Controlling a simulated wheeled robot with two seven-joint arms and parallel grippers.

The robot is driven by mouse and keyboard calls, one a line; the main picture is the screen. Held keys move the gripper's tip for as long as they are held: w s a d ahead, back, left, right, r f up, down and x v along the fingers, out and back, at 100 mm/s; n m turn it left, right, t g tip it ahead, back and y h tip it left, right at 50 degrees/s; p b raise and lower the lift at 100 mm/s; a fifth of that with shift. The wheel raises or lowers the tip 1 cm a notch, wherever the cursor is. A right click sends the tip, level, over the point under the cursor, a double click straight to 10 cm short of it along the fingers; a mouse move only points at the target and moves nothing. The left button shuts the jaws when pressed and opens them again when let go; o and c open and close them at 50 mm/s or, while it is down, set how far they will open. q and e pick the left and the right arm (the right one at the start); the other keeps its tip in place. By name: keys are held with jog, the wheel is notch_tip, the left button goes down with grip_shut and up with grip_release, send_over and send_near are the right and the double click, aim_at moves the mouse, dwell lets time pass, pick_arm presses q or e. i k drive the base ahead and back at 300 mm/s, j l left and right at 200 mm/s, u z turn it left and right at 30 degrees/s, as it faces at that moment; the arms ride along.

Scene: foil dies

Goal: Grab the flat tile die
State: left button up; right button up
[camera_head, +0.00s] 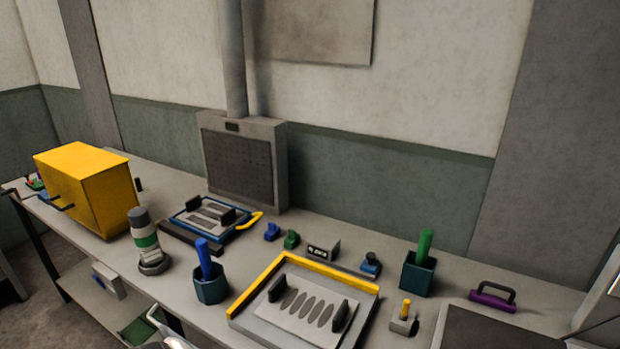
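Two flat plates with upright black handles lie on the workbench. One plate with slanted oval marks (303,311) sits at the front middle, inside a tray with a yellow raised edge (268,271). The other plate (209,213) lies farther back on the left, on a blue-edged base. I cannot tell from the picture which one is called the flat tile die.
Teal cups with a blue handle (211,288) and a green handle (417,278) flank the front tray. A bottle (145,237) and yellow box (88,190) stand left. A purple handled block (493,300) lies right. A grey vented unit (245,163) stands behind.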

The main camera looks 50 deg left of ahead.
aim_at(213, 218)
jog(key=u, duration=2.3)
jog(key=j, duration=0.2)
jog(key=i+z, duration=0.05)
